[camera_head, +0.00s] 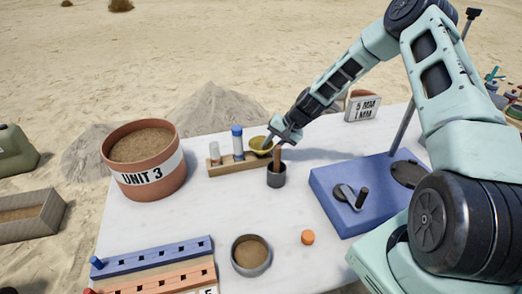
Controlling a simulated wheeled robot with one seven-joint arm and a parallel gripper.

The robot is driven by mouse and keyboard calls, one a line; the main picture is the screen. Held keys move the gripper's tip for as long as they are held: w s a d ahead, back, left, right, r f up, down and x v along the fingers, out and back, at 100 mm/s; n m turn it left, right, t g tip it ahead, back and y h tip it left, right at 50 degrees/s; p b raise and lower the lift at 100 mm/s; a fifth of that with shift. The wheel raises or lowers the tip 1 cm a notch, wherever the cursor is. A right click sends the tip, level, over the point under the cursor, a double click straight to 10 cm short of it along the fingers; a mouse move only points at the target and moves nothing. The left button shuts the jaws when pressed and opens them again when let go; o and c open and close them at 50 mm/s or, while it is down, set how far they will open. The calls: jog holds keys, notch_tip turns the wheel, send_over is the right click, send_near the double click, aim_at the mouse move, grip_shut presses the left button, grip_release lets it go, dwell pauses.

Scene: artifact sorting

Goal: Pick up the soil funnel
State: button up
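A small yellow bowl-shaped piece (259,144), which looks like the soil funnel, is at the right end of a wooden rack (228,168) on the white table. My gripper (271,143) reaches down from the upper right, with its fingertips at the funnel's right edge. Whether the fingers touch or grip it cannot be told at this size. The funnel's lower part is not clearly seen.
The rack also holds a blue-capped tube (238,142) and a pale tube (214,153). A dark cup (276,178) with a brown handle stands just below my gripper.

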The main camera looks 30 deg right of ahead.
grip_shut()
jog(key=shift+r, duration=0.15)
